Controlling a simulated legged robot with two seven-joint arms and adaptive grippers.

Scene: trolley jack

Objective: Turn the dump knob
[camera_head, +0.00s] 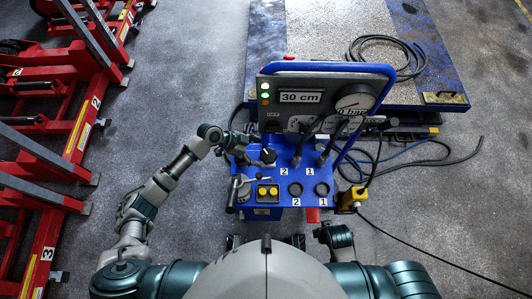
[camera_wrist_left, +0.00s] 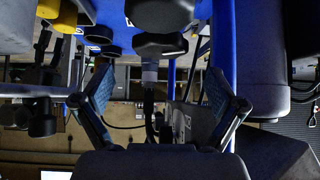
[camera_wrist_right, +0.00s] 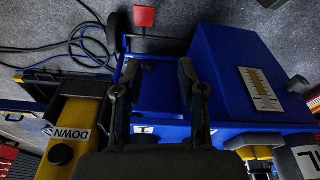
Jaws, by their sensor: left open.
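The blue control panel (camera_head: 275,177) carries several black knobs and levers, and I cannot read which one is labelled dump. A black knob (camera_head: 267,155) stands on its upper left part, right beside my left gripper (camera_head: 243,146). In the left wrist view a dark faceted knob (camera_wrist_left: 160,46) sits just beyond the spread fingers of my left gripper (camera_wrist_left: 158,84). The gripper is open, with nothing clearly held. My right gripper (camera_wrist_right: 155,80) is open and empty in the right wrist view, facing the blue body of the unit.
A display reading 30 cm (camera_head: 300,97) and a gauge (camera_head: 354,103) stand behind the panel. A lever (camera_head: 233,192) and yellow buttons (camera_head: 267,191) are at its front left. Hoses (camera_head: 400,55) lie behind and right; red jacks (camera_head: 75,120) line the left.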

